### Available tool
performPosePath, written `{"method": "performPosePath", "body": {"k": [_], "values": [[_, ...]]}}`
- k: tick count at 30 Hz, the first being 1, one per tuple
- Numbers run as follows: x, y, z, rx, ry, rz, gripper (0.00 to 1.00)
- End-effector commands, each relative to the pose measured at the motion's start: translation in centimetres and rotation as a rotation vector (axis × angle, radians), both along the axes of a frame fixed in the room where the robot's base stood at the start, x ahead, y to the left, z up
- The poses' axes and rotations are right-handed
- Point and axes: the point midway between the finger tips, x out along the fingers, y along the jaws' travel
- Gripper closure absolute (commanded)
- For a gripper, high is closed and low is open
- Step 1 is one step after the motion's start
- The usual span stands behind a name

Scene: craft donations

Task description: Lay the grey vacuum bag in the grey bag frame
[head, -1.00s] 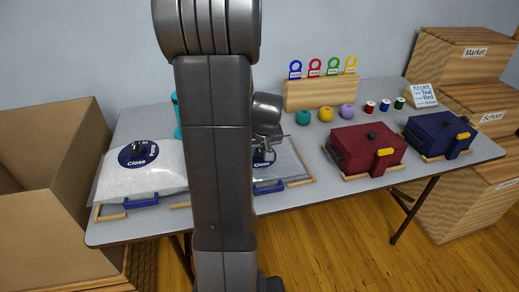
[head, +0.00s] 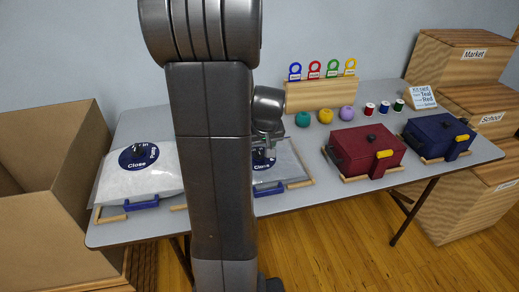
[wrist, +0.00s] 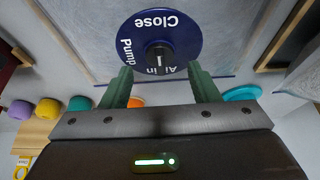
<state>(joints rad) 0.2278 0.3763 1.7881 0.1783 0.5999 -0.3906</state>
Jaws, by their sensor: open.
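The grey vacuum bag (head: 288,160) lies on the table just right of my arm, partly hidden by it. It has a round blue dial and a blue clip (head: 268,188) along its front edge. Wooden rails of a frame (head: 300,184) show beside it. In the wrist view, the dial (wrist: 135,25) with its black knob (wrist: 160,57) is beyond my fingertips, and wooden rails (wrist: 285,35) flank the grey bag (wrist: 92,38). My gripper (wrist: 160,72) is open and empty, its green fingers on either side of the knob's line; I cannot tell how far off the knob is.
A puffy white bag (head: 120,182) lies left of my arm. Red (head: 368,148) and navy (head: 437,131) bags stand to the right. Yarn balls and spools sit behind, before a wooden rack (head: 315,97). A large open carton (head: 50,150) stands at left.

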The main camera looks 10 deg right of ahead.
Motion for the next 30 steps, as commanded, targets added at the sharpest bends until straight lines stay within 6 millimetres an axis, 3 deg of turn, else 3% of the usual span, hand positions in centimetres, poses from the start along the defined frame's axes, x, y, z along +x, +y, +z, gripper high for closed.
{"method": "performPosePath", "body": {"k": [6, 12, 18, 30], "values": [[-1.7, -0.1, 4.4, -0.001, -0.004, 0.000, 0.45], [-3.0, -0.1, 7.2, -0.001, -0.001, -0.001, 0.45], [-3.5, -0.1, 8.4, 0.000, 0.001, -0.001, 0.45], [-3.6, -0.1, 8.4, 0.000, 0.001, 0.000, 0.45]]}}
